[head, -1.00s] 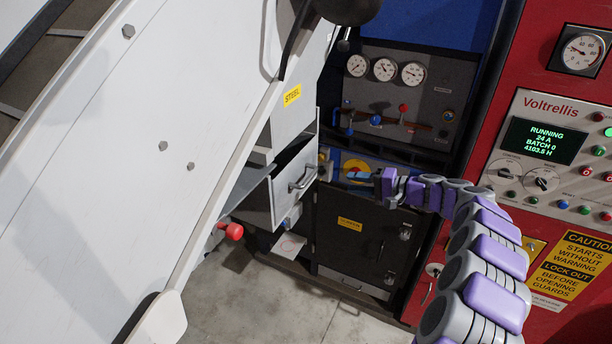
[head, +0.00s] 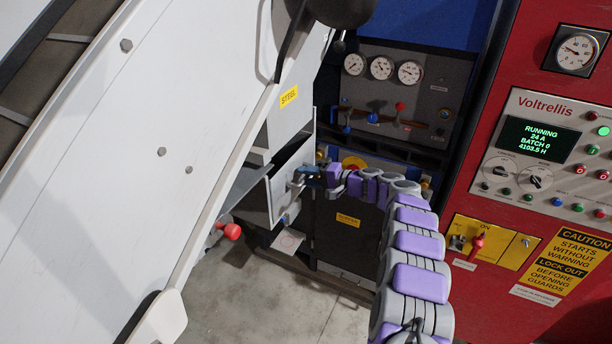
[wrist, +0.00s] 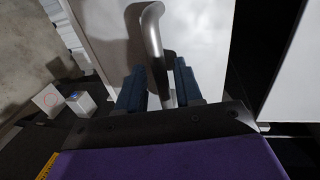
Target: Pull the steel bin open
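The steel bin (head: 283,196) is a grey drawer under a yellow STEEL label (head: 289,96). Its front stands out from the housing, with part of its side and inner space showing. My gripper (head: 302,175) is at the bin's front handle. In the wrist view the silver bar handle (wrist: 153,40) runs down between my two dark blue fingers (wrist: 166,84), one on each side. The fingers are close to the bar, but I cannot tell whether they press on it. The pale bin front (wrist: 210,40) fills the area behind the handle.
A large white sloped panel (head: 130,170) fills the left. A red knob (head: 233,231) sticks out below the bin. A dark cabinet (head: 345,240) stands behind my arm, and a red control panel (head: 480,130) is at right. Bare concrete floor (head: 260,300) lies below.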

